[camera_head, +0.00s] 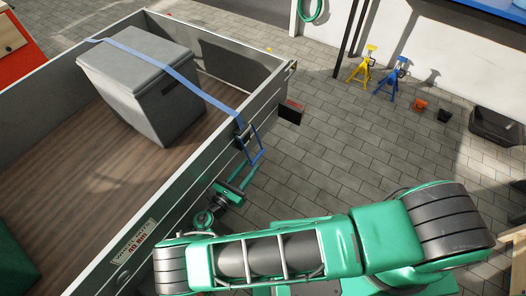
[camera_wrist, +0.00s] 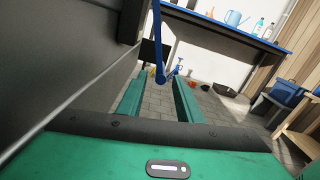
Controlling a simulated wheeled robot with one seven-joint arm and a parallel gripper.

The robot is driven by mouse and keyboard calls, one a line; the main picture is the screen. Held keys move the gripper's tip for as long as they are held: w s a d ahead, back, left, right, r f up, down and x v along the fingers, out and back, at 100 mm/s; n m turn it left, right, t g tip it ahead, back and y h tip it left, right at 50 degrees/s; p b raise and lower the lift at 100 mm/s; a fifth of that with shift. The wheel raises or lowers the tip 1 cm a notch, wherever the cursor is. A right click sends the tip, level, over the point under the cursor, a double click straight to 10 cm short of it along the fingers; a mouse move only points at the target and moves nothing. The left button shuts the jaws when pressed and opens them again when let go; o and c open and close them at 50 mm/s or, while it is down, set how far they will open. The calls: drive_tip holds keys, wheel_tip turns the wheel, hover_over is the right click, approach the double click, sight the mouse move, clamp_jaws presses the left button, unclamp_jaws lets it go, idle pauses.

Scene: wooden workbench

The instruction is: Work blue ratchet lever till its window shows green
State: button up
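The blue ratchet lever (camera_head: 254,150) hangs on the outer side of the trailer wall, below the ratchet where the blue strap (camera_head: 182,78) comes over the edge. In the wrist view the lever (camera_wrist: 158,50) hangs down with its lower end between the two green fingers in the picture. My gripper (camera_head: 247,172) is just below the lever; in the wrist view its fingers (camera_wrist: 158,90) are spread apart with nothing clamped. I cannot tell whether a finger touches the lever. The ratchet's window and its colour cannot be made out.
The strap crosses a grey lidded box (camera_head: 150,85) in the trailer. The trailer's side wall (camera_head: 180,195) runs close beside my gripper. A dark plate (camera_head: 290,112) juts from the trailer's corner. Paved floor right of it is open, with yellow (camera_head: 364,66) and blue (camera_head: 390,75) stands farther back.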

sight(262, 151)
drive_tip(key=x, duration=0.9)
drive_tip(key=shift+w+d, duration=0.25)
drive_tip(key=shift+w, duration=0.05)
clamp_jaws()
